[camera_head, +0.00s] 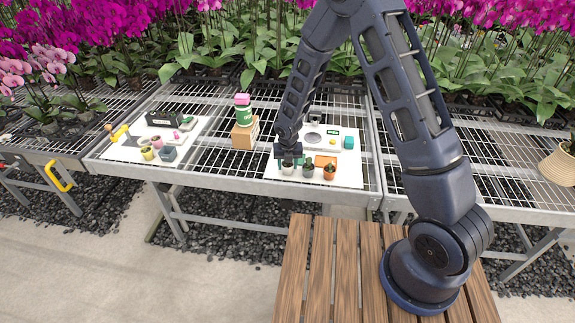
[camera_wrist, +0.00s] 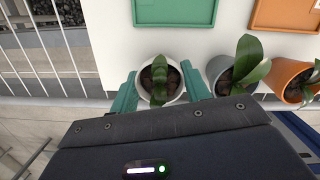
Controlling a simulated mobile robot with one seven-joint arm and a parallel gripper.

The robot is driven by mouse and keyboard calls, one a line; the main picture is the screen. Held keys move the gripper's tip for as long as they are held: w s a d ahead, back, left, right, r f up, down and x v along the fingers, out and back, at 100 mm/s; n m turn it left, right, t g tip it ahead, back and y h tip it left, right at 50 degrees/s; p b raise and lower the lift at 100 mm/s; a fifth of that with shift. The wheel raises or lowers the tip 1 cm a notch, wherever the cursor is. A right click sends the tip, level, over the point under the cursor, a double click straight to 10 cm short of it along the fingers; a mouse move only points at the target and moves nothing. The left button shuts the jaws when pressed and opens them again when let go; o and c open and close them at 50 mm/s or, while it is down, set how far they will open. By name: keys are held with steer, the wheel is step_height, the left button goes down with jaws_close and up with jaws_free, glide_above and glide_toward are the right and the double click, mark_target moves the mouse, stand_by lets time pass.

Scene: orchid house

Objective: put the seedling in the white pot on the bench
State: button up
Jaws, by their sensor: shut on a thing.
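The white pot (camera_head: 288,169) with a small green seedling stands at the front left of a row of pots on the bench. In the wrist view the white pot (camera_wrist: 175,99) sits between the two green fingers of my gripper (camera_wrist: 160,72), with the seedling's leaves (camera_wrist: 159,80) upright in dark soil. My gripper (camera_head: 288,158) is shut on this pot. I cannot tell whether the pot's base touches the white sheet (camera_head: 345,180). The bench (camera_head: 222,168) is a metal mesh table.
A grey pot (camera_wrist: 222,82) and a terracotta pot (camera_wrist: 289,80), both planted, stand close to the right. A green tray (camera_wrist: 188,12) and an orange tray (camera_wrist: 285,14) lie behind. A cardboard box (camera_head: 243,135) carries stacked containers. Bare mesh lies left of the white sheet.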

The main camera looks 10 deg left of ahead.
mark_target(288, 168)
steer(key=shift+f, duration=0.1)
steer(key=o, duration=1)
steer(key=r, duration=0.4)
steer(key=s+r, duration=0.1)
steer(key=r, duration=0.7)
steer(key=shift+s+d, duration=0.2)
steer(key=shift+s, duration=0.05)
steer(key=shift+r, duration=0.1)
